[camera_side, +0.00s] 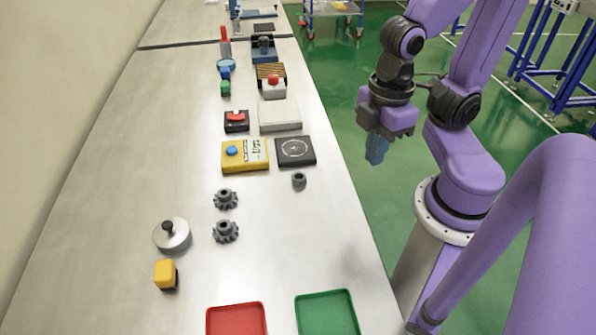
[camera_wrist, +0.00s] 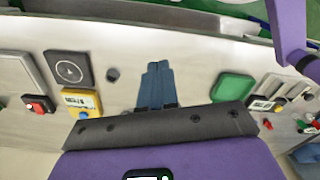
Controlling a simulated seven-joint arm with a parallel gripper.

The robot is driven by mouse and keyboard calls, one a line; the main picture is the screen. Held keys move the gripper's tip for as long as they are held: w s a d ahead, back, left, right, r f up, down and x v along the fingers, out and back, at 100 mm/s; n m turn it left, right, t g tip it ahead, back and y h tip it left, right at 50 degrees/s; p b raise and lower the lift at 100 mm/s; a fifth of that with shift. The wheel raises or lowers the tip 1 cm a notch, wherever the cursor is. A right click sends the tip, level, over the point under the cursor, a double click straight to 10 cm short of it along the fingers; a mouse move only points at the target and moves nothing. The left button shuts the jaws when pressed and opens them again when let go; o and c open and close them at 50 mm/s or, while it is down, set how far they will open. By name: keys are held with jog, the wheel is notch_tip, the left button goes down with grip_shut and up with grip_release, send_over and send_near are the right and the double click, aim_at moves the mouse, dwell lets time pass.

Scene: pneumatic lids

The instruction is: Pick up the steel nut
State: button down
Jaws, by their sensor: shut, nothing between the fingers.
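The steel nut (camera_side: 299,180) looks like a small dark grey ring standing on the steel bench, just below the black square plate. In the wrist view the nut (camera_wrist: 112,74) is a small dark spot to the left of my fingers. My gripper (camera_side: 376,150) hangs in the air beyond the bench's right edge in the side view, up and to the right of the nut and apart from it. Its blue fingers (camera_wrist: 158,85) are together and hold nothing.
Two dark gears (camera_side: 225,215), a lidded steel disc (camera_side: 172,236) and a yellow block (camera_side: 166,274) lie to the left. A yellow box (camera_side: 245,156) and the black plate (camera_side: 296,152) are behind the nut. Red (camera_side: 236,318) and green (camera_side: 327,313) trays are in front.

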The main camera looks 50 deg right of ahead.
jog(key=c, duration=1.8)
grip_release()
jog(key=o, duration=1.1)
notch_tip(320, 180, up, 2)
jog(key=m+t+h, duration=0.3)
jog(key=m, duration=1.7)
send_over(299, 177)
jog(key=s+a, duration=0.5)
jog(key=x, duration=1.1)
jog(key=d+x, duration=0.1)
jog(key=x, duration=0.5)
